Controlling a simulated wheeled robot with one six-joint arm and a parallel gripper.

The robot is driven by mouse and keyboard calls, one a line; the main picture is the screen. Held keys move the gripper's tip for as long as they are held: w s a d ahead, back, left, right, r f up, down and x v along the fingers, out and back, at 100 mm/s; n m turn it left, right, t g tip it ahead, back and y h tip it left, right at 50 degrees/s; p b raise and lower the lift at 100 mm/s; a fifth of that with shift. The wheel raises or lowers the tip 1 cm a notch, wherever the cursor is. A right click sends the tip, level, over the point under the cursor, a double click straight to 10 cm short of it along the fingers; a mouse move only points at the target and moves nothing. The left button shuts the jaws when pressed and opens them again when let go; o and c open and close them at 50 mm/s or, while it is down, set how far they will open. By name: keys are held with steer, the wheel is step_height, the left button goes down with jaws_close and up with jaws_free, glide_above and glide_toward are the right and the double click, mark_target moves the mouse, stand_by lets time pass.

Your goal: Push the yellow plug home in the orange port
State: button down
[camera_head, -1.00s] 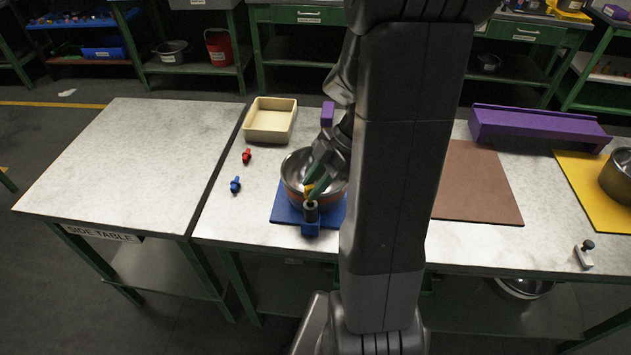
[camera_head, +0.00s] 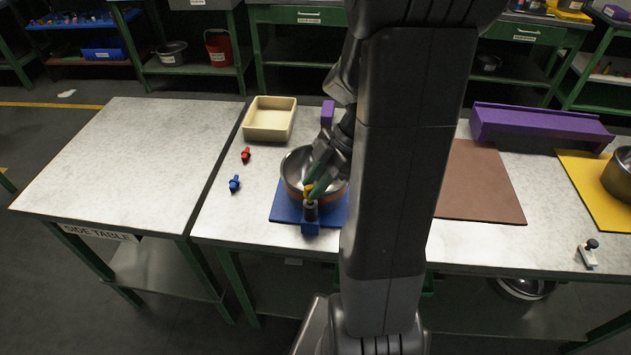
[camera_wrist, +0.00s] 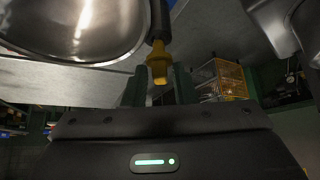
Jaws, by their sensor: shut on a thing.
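The yellow plug (camera_head: 308,189) is at the front of the steel bowl (camera_head: 297,166), beside a dark upright cylinder (camera_head: 310,212) on a blue clamp. In the wrist view the yellow plug (camera_wrist: 158,62) is in line with the end of a dark rod (camera_wrist: 160,20). My gripper (camera_head: 314,183) has green fingers, which also show in the wrist view (camera_wrist: 159,82) on either side of the plug. It is shut on the plug. I cannot make out an orange port; an orange band (camera_head: 292,191) shows low on the bowl. How deep the plug sits is hidden.
The bowl stands on a blue mat (camera_head: 283,212). A red plug (camera_head: 246,155) and a blue plug (camera_head: 235,183) lie to the left. A cream tray (camera_head: 270,136) is behind. My arm hides the table's middle. The side table (camera_head: 130,150) is clear.

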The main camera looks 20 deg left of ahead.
steer(key=shift+f+b, duration=1.25)
steer(key=shift+b, duration=0.1)
steer(key=c, duration=1.1)
jaws_free()
steer(key=v, duration=1.3)
steer(key=shift+r, duration=0.4)
steer(key=shift+w+f, duration=0.1)
steer(key=x, duration=1.3)
steer(key=shift+f, duration=0.3)
steer(key=shift+r+p, duration=0.4)
steer(key=shift+p, duration=0.05)
